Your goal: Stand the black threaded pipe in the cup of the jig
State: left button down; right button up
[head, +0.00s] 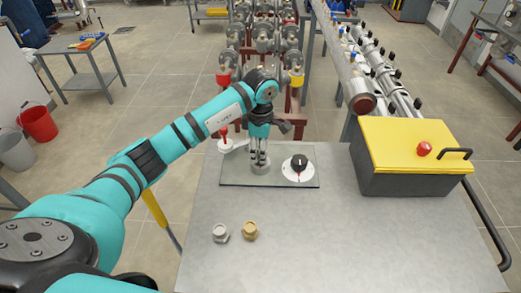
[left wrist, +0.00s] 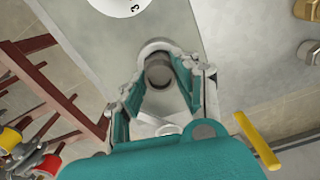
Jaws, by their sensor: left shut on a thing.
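My left gripper (head: 260,160) points straight down over the jig plate (head: 232,178) on the table. In the left wrist view its two fingers (left wrist: 160,88) are closed on the black threaded pipe (left wrist: 158,75), seen nearly end-on as a dark grey-brown cylinder. The cup of the jig (left wrist: 152,46) shows as a pale round rim just beyond the pipe. In the head view the cup (head: 261,170) is directly below the fingertips, which hide most of the pipe. I cannot tell whether the pipe's lower end is inside the cup or just above it. My right gripper is not in view.
A black knob on a white dial (head: 299,167) is right of the cup, and a red-handled lever (head: 225,142) is left. Grey (head: 220,233) and brass (head: 250,231) fittings stand nearer. A yellow-lidded box (head: 410,155) is at right. The front table is otherwise clear.

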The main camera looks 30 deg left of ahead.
pick_arm(q)
jog(key=shift+f+b, duration=0.3)
jog(key=c, duration=0.9)
grip_release()
jog(key=shift+r, duration=0.25)
notch_tip(320, 180, up, 12)
jog(key=shift+f, duration=0.2)
